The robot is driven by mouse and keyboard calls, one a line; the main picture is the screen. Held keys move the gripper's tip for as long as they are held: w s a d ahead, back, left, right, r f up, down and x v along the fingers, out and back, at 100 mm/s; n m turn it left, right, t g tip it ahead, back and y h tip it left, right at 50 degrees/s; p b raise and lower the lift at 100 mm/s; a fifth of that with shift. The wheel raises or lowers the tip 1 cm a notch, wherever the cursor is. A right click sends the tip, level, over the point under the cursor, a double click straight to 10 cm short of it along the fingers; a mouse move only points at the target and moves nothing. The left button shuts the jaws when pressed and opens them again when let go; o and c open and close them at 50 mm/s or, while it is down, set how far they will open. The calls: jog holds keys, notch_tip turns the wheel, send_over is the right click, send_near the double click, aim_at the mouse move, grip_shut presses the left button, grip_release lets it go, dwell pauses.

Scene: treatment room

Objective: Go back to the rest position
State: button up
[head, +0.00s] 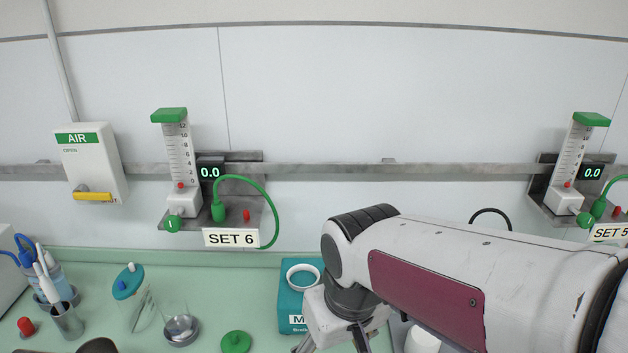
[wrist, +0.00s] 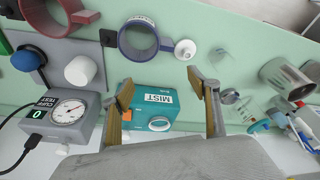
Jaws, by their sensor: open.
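My gripper (wrist: 162,88) is open in the wrist view, its two fingers spread wide with nothing held between them. A teal box labelled MIST (wrist: 150,102) shows between and beyond the fingers. I cannot tell the exact gap between fingers and box. In the head view my arm reaches in from the right, and my gripper (head: 331,342) is at the bottom edge, its fingertips cut off. The teal box (head: 292,308), with a white ring on top, stands just left of it on the green counter (head: 220,285).
On the wall rail are a flowmeter marked SET 6 (head: 178,160), another marked SET 5 (head: 572,160), and an AIR box (head: 90,165). The wrist view shows a CUFF TEST gauge (wrist: 65,112) and a purple ring (wrist: 139,38).

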jog(key=s+d+r+m+t, duration=0.1)
jog(key=s+d+m, duration=0.1)
jog(key=s+d, duration=0.3)
jog(key=s+d+r+m+t+h, duration=0.1)
jog(key=s+d+r+m+t, duration=0.1)
jog(key=s+d, duration=0.3)
jog(key=shift+s+d+r+m, duration=0.25)
jog(key=shift+d+r+m, duration=0.05)
jog(key=shift+d, duration=1.8)
